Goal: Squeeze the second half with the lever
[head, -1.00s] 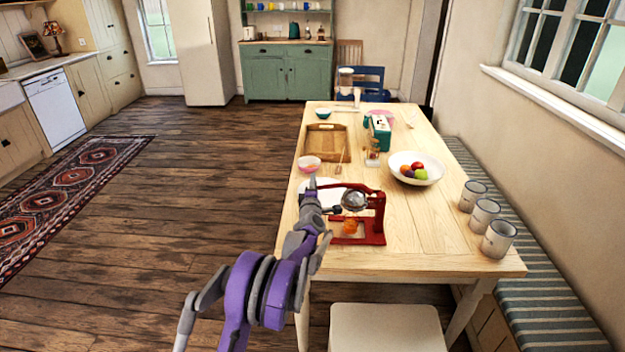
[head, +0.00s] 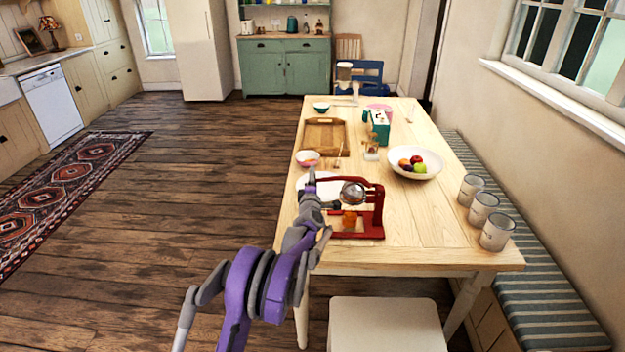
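The red lever juicer (head: 376,212) stands near the front left edge of the table (head: 430,240). Its metal pressing cup (head: 352,192) hangs above an orange piece (head: 349,219), with a small gap between them. The red lever (head: 345,181) reaches left from the top of the frame. My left arm comes in from the lower left, and its gripper (head: 313,190) is at the table's left edge, beside the lever's left end. Whether the fingers touch or hold the lever is too small to tell. A white plate (head: 307,182) is partly hidden behind the gripper. My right gripper is out of view.
A pale stool (head: 385,325) is in front. The tabletop right of the juicer is clear.

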